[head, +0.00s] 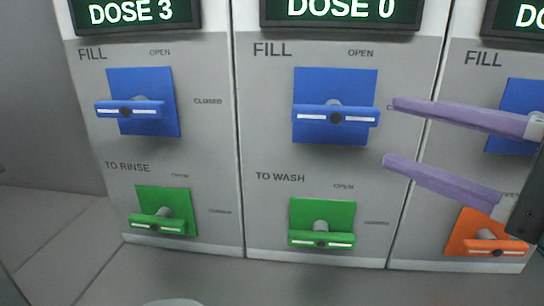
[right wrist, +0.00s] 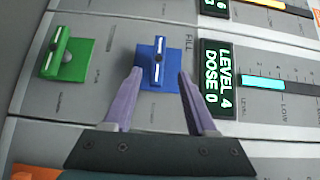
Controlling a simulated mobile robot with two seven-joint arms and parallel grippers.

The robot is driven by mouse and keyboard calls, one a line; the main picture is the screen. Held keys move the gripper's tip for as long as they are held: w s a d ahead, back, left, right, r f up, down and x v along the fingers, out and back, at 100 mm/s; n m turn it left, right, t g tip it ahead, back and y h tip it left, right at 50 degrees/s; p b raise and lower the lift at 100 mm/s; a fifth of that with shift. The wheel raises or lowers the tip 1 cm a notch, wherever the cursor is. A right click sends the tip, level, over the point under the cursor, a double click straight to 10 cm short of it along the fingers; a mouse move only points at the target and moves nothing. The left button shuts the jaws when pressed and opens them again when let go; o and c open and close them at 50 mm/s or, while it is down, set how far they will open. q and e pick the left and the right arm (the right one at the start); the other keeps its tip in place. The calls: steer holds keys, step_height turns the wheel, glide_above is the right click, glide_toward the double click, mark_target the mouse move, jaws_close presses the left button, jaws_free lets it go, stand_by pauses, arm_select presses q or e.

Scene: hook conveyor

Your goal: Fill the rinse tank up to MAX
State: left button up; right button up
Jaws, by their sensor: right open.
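The middle panel's blue FILL handle (head: 335,116) lies level, toward its CLOSED label, below a display (head: 340,9) reading DOSE 0. My right gripper (head: 391,130) is open and empty, its purple fingers just right of that handle. In the right wrist view the same blue handle (right wrist: 159,62) shows ahead between the open fingers (right wrist: 160,78), and the display (right wrist: 214,75) reads LEVEL 4, DOSE 0. The left panel has a level blue FILL handle (head: 130,111) under DOSE 3 and a green TO RINSE handle (head: 158,224). My left gripper is not in view.
A green TO WASH handle (head: 321,240) sits below the middle FILL handle. The right panel has an orange handle (head: 496,246), near my right gripper, and a partly hidden blue plate (head: 516,96). In the wrist view a cyan level bar (right wrist: 264,83) shows. Floor at left is clear.

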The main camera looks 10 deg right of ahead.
mark_target(344, 117)
steer(key=shift+m, duration=0.3)
steer(key=p+x, duration=0.1)
steer(key=x, duration=0.2)
steer(key=p+x, duration=0.1)
steer(key=x, duration=0.5)
steer(key=shift+w+d+p, duration=0.2)
steer(key=shift+d+p, duration=0.2)
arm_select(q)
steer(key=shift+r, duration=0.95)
arm_select(e)
steer(key=shift+w+a+f, duration=0.1)
steer(key=shift+w+a, duration=0.25)
steer(key=shift+w, duration=0.15)
steer(key=c, duration=0.8)
jaws_close()
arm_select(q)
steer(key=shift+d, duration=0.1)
